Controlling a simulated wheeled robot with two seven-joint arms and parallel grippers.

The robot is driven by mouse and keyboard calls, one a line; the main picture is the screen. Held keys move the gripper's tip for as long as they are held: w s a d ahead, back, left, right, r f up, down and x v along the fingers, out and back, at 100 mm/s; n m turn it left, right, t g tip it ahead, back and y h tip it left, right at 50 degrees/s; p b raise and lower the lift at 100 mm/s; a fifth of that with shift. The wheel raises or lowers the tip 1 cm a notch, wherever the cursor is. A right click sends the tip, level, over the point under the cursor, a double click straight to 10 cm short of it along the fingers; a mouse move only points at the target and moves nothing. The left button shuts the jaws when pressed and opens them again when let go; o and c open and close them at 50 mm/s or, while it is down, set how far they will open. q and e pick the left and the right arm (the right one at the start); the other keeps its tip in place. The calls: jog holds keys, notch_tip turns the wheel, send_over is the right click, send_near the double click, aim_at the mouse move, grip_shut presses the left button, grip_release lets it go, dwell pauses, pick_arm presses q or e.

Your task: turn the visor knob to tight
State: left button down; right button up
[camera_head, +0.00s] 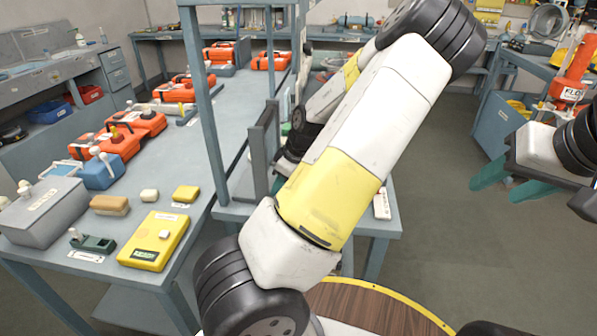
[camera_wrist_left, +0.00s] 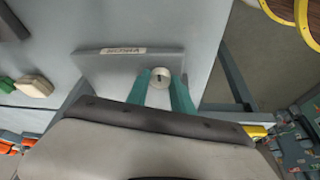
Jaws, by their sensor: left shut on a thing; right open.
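In the left wrist view, a small round cream knob (camera_wrist_left: 161,77) with a dark mark sits at the edge of a flat grey plate (camera_wrist_left: 100,66) bearing a pale label (camera_wrist_left: 123,50). The teal fingers of my left gripper (camera_wrist_left: 161,88) are closed on the knob, one on each side. The knob's setting cannot be read. In the head view my left arm crosses the middle and hides the knob and its surroundings. My right gripper (camera_head: 512,182) is at the right of the head view, its teal fingers apart and empty, over open floor. No visor can be made out.
A grey-blue bench (camera_head: 180,150) at left carries orange cases (camera_head: 137,124), a yellow box (camera_head: 155,240) and a grey box (camera_head: 45,212). A blue frame post (camera_head: 205,100) rises beside my left arm. A blue cabinet (camera_head: 497,122) stands at right; floor between is clear.

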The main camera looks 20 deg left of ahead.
dwell(0.3)
pick_arm(q)
jog(key=c, duration=1.4)
grip_release()
jog(key=v, duration=0.8)
jog(key=shift+s+f, duration=0.1)
